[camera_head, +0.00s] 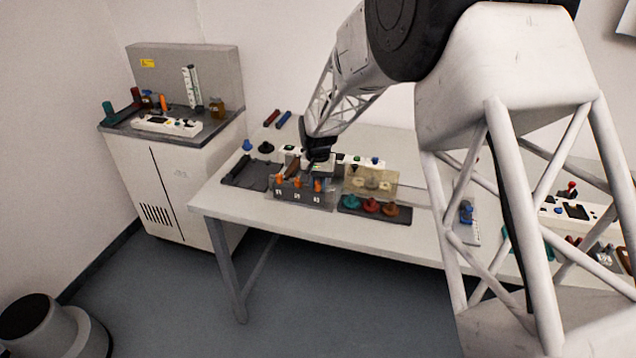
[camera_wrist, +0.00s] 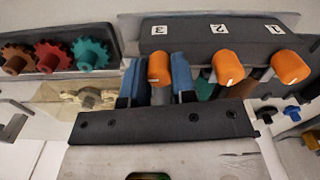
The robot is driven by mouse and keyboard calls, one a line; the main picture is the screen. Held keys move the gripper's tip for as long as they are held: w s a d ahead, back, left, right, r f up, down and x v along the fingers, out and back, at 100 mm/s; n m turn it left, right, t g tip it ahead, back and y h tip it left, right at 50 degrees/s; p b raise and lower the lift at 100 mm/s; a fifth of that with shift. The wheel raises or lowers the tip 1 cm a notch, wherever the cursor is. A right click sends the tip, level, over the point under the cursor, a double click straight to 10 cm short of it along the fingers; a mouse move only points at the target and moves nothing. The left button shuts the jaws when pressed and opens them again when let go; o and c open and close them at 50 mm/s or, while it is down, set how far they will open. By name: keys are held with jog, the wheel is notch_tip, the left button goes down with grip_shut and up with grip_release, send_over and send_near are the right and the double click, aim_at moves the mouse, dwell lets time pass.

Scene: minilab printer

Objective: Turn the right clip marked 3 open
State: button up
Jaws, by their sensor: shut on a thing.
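The right clip is an orange knob (camera_wrist: 160,68) below the label 3 on a dark grey block (camera_wrist: 205,42). In the wrist view, which sees the block upside down, it is the leftmost of three orange knobs. In the head view the same clip (camera_head: 318,185) is the rightmost knob on the block's front. My gripper (camera_wrist: 157,82) has one blue finger on each side of this clip and is shut on it. A short pale line shows on the clip's face. In the head view my dark gripper (camera_head: 318,158) is right above the block, and its fingertips are hard to make out.
The clips marked 2 (camera_wrist: 227,68) and 1 (camera_wrist: 290,66) stand close beside it. A dark tray with teal, red and brown gears (camera_head: 372,206) and a translucent yellowish part (camera_head: 370,181) lie to the block's right. A dark flat tray (camera_head: 249,174) is to its left.

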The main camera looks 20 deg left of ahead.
aim_at(318, 182)
jog(key=o, duration=0.9)
jog(key=shift+o, duration=0.2)
jog(key=shift+r, duration=0.15)
jog(key=shift+r, duration=3.8)
